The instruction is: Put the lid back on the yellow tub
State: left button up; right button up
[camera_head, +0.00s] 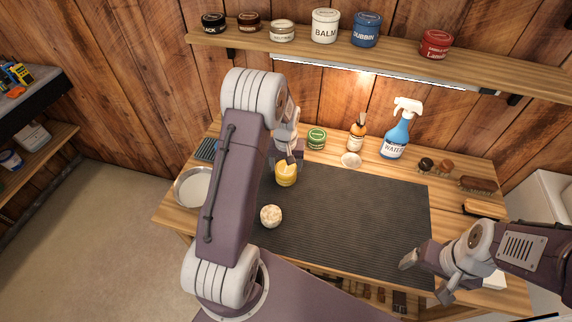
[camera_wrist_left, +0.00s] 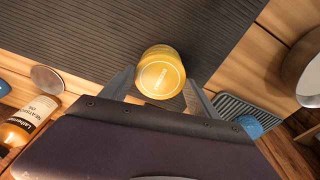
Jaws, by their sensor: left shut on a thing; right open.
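The yellow tub (camera_head: 286,175) stands upright near the back left of the dark mat. In the left wrist view its yellow lid (camera_wrist_left: 160,77) faces the camera, with a pale ring and small lettering on top. The lid appears to sit on the tub; I cannot tell whether it is fully seated. My left gripper (camera_head: 290,160) comes down from above and is shut on the lid, with one finger on each side in the left wrist view (camera_wrist_left: 160,88). My right gripper (camera_head: 424,275) is open and empty at the mat's front right.
A cream round sponge-like thing (camera_head: 270,216) lies on the mat (camera_head: 345,215) in front of the tub. A metal bowl (camera_head: 185,187) is left. The mat's middle is clear.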

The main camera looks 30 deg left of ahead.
pick_arm(q)
jog(key=o, duration=1.4)
jog(key=shift+c, duration=0.2)
notch_tip(320, 180, up, 9)
jog(key=s, duration=0.1)
jog(key=shift+d+b, duration=0.2)
jog(key=shift+b, duration=0.15)
